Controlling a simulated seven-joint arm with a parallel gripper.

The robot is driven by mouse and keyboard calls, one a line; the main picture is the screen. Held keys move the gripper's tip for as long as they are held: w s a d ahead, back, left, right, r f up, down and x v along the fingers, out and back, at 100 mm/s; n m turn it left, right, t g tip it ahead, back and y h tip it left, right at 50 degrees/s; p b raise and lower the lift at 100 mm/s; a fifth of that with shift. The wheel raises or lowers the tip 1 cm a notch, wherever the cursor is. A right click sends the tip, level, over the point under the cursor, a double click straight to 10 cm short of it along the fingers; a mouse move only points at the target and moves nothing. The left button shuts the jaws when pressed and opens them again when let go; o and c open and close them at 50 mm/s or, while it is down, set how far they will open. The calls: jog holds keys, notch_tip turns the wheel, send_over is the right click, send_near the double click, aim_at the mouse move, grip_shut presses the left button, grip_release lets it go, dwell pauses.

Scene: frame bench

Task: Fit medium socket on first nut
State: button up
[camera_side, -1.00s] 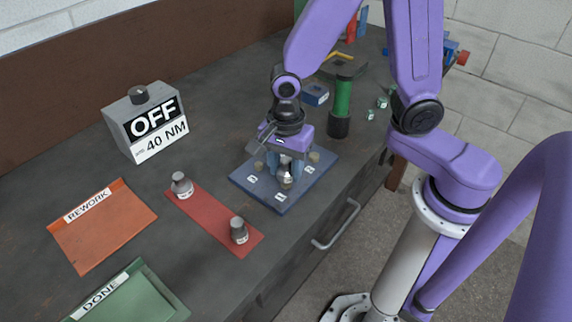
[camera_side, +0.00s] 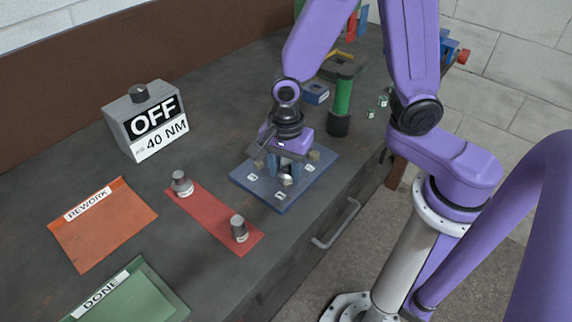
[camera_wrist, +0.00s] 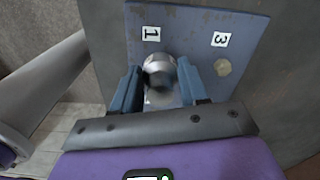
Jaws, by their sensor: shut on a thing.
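My gripper (camera_side: 287,174) is shut on a silver, round socket (camera_wrist: 159,71), held between its two blue fingers. The socket is low over the blue plate (camera_side: 268,203), at the position beside the label 1 (camera_wrist: 151,33). The first nut is hidden by the socket and fingers; I cannot tell whether the socket is around it or just above it. Another nut (camera_wrist: 222,67) stands bare beside label 3. Two other sockets, a left one (camera_side: 181,184) and a right one (camera_side: 239,229), stand on the red strip (camera_side: 208,212), whose middle is empty.
The grey box (camera_side: 145,122) reads OFF and 40 NM. An orange REWORK mat (camera_side: 105,228) and a green DONE mat (camera_side: 140,296) lie at the left. A green and black cylindrical tool (camera_side: 342,100) stands behind the plate, near a small blue block (camera_side: 315,93).

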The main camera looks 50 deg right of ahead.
aim_at(287, 162)
jog(key=shift+f, duration=0.7)
jog(key=o, duration=1.2)
jog(key=shift+c, duration=0.2)
jog(key=shift+r, duration=0.1)
notch_tip(287, 162, up, 17)
